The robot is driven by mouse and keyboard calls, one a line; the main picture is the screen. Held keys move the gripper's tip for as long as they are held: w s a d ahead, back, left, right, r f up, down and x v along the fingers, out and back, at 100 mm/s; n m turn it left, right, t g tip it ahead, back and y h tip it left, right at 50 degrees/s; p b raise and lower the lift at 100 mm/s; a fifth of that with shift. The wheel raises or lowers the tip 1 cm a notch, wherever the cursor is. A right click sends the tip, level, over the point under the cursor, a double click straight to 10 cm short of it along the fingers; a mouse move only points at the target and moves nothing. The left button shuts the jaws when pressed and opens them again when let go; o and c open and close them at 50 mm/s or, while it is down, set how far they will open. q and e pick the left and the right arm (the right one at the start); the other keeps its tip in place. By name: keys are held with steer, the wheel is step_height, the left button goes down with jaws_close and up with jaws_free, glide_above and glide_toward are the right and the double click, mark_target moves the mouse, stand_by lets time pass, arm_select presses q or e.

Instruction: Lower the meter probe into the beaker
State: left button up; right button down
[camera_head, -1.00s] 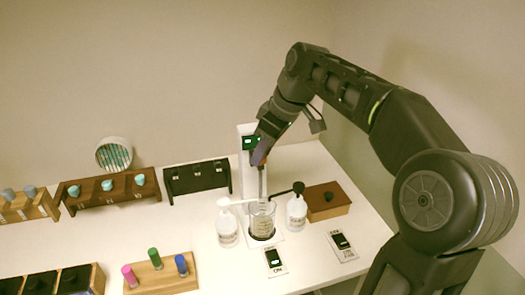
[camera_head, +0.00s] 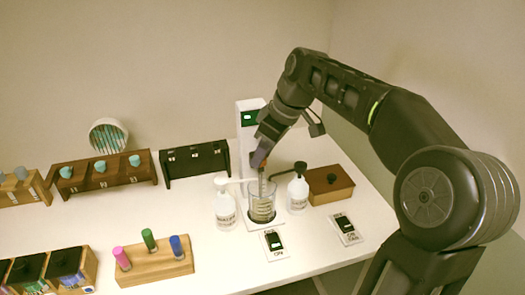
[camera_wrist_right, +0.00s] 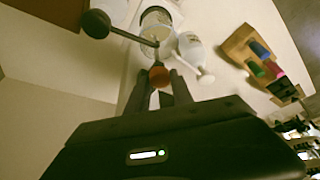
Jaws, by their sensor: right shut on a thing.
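In the right wrist view the probe's orange top (camera_wrist_right: 159,76) is between the fingers, with the beaker (camera_wrist_right: 156,20) beyond. My left gripper is not in view.
The left pump bottle (camera_head: 225,208) and the right pump bottle (camera_head: 298,194) flank the beaker closely. A white meter stand (camera_head: 248,135) is behind.

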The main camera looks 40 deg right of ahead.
steer(key=shift+r, duration=0.1)
steer(key=c, duration=1.1)
jaws_free()
steer(key=shift+s+d+r, duration=0.15)
steer(key=shift+r, duration=0.45)
steer(key=v, duration=0.6)
steer(key=shift+s+r, duration=0.2)
steer(key=shift+r, duration=0.05)
